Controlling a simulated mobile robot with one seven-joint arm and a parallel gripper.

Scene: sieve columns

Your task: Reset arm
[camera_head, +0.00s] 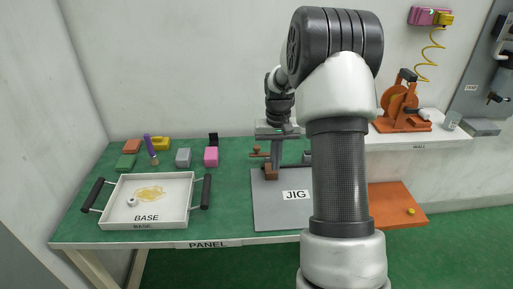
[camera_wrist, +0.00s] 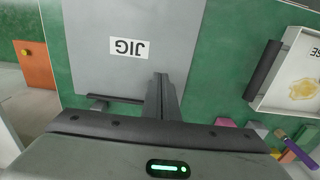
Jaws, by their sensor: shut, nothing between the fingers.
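My gripper (camera_head: 275,163) points down over the back part of the grey jig plate (camera_head: 275,215), which bears a "JIG" label. In the wrist view my gripper (camera_wrist: 160,76) shows its two dark fingers pressed together with nothing between them, and the jig plate (camera_wrist: 95,25) lies below. A small rust-brown block (camera_head: 271,173) shows at the fingertips in the head view; I cannot tell whether they touch. My arm hides the right part of the plate.
A white "BASE" tray (camera_head: 112,198) with black handles holds a yellowish patch and a small white ring. Several coloured blocks and a purple-handled brush (camera_head: 149,146) lie behind it. An orange board (camera_head: 395,200) and an orange reel (camera_head: 397,105) are at right.

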